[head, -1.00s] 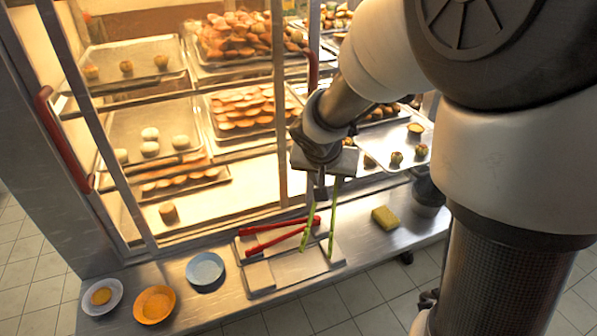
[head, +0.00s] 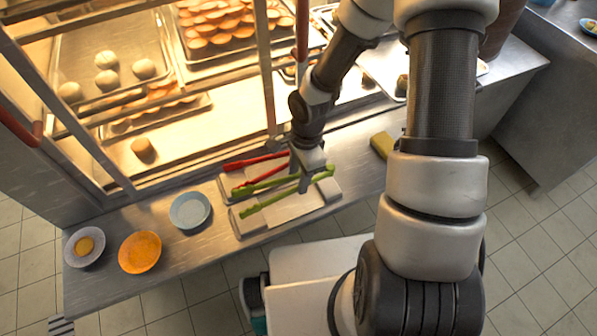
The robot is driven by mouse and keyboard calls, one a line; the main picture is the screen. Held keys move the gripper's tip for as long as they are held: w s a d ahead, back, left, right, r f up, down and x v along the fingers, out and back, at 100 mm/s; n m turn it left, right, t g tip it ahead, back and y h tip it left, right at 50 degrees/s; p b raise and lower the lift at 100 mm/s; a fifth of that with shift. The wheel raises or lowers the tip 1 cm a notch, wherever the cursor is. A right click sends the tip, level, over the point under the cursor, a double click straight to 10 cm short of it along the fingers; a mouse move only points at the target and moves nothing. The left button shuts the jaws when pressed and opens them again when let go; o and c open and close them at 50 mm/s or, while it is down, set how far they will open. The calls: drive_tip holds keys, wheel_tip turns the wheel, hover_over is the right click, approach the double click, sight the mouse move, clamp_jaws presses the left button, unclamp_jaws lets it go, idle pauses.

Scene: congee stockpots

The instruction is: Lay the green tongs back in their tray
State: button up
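The green tongs (head: 265,205) lie nearly level over the front part of the metal tongs tray (head: 250,227), their two arms spread toward the left. My gripper (head: 304,184) points down at the right part of the tongs and appears shut on them; its fingertips are partly hidden. I cannot tell whether the tongs touch the tray floor. The red tongs (head: 250,162) lie in the rear part of the same tray, just behind the green ones.
A blue bowl (head: 190,211), an orange plate (head: 140,252) and a pale bowl (head: 84,246) stand left of the tray on the steel counter. A yellow sponge (head: 382,145) lies to the right. The glass pastry cabinet rises close behind the tray.

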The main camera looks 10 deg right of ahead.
drive_tip(key=shift+f+b, duration=2.2)
drive_tip(key=shift+f, duration=0.75)
drive_tip(key=o, duration=0.6)
drive_tip(key=shift+o, duration=0.2)
drive_tip(key=shift+r, duration=0.1)
wheel_tip(320, 180, up, 17)
drive_tip(key=d+p, duration=0.1)
drive_tip(key=p, duration=0.4)
drive_tip(key=shift+w+d+p, duration=0.25)
drive_tip(key=shift+d+p, duration=0.05)
drive_tip(key=shift+d, duration=0.1)
